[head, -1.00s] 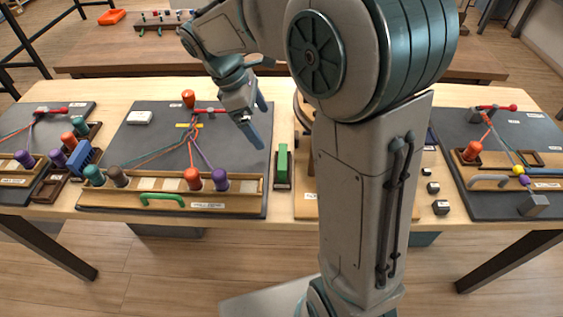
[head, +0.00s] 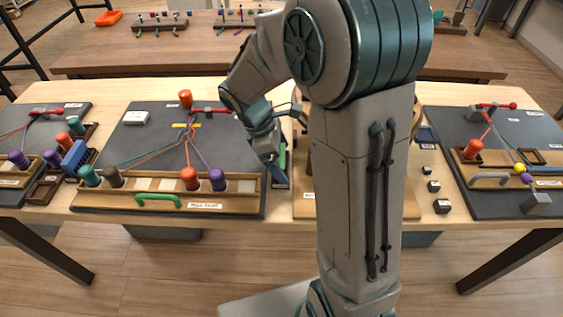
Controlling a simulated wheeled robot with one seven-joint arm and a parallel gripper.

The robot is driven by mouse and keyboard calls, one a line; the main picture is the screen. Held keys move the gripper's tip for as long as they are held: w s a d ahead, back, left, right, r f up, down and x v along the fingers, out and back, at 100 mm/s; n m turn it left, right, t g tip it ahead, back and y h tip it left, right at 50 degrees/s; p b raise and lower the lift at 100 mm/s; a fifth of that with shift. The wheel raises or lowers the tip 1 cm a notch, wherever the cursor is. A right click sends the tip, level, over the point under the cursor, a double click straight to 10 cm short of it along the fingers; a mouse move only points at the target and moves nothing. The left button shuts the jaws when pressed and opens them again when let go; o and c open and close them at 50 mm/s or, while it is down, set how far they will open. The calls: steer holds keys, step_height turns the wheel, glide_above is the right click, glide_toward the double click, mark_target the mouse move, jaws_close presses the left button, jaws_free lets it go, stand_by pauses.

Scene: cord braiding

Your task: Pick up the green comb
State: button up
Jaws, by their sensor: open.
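The green comb (head: 283,157) stands in a small dark holder (head: 281,183) between the large dark braiding board and the light wooden board. Most of the comb is hidden behind my gripper; only a strip of green shows. My gripper (head: 273,160) points down at the comb from above and slightly to the left. Its jaws are open. I cannot tell whether the fingers are around the comb or only in front of it.
A blue comb-like block (head: 73,158) lies farther left. Small dark blocks (head: 433,186) sit at the right.

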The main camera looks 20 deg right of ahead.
steer(key=c, duration=0.9)
